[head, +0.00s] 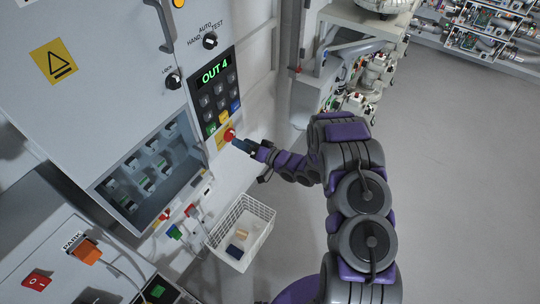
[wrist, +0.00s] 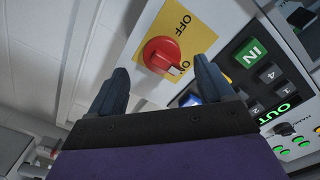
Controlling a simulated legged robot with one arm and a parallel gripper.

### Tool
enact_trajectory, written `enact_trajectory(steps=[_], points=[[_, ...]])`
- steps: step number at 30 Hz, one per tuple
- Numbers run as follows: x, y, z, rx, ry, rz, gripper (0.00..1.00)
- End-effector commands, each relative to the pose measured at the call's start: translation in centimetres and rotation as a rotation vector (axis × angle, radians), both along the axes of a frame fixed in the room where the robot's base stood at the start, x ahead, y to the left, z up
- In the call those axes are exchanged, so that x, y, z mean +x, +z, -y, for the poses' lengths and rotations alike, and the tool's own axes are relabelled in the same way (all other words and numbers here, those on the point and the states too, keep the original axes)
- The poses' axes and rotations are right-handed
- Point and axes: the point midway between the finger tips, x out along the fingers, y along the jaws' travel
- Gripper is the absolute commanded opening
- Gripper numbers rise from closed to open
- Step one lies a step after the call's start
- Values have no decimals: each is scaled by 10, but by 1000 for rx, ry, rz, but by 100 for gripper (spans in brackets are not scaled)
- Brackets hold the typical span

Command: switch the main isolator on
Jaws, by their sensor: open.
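The main isolator is a red rotary knob (wrist: 160,54) on a yellow plate (wrist: 203,37) in the wrist view. "OFF" is printed at the plate's upper right; a second label starting with "O" is partly covered near the knob's lower right. A pale mark on the knob sits at its lower right, beside that second label. The red knob also shows in the head view (head: 229,135). My gripper (wrist: 163,78) is open, one finger on either side below the knob. In the head view my gripper (head: 242,146) is right at the knob; contact cannot be told.
A keypad with a green "OUT 4" display (head: 215,73) is above the isolator on the grey cabinet. An open-fronted bay (head: 150,170) is to its left. A white basket (head: 262,212) with small items stands below. Grey floor is clear to the right.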

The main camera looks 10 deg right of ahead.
Motion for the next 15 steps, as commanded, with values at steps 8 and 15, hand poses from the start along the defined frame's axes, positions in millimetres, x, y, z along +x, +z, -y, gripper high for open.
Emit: enact_trajectory(steps=[8,15], points=[[-34,-1,49,-1,-7,-1,81],[-60,0,83,2,-6,2,81]])
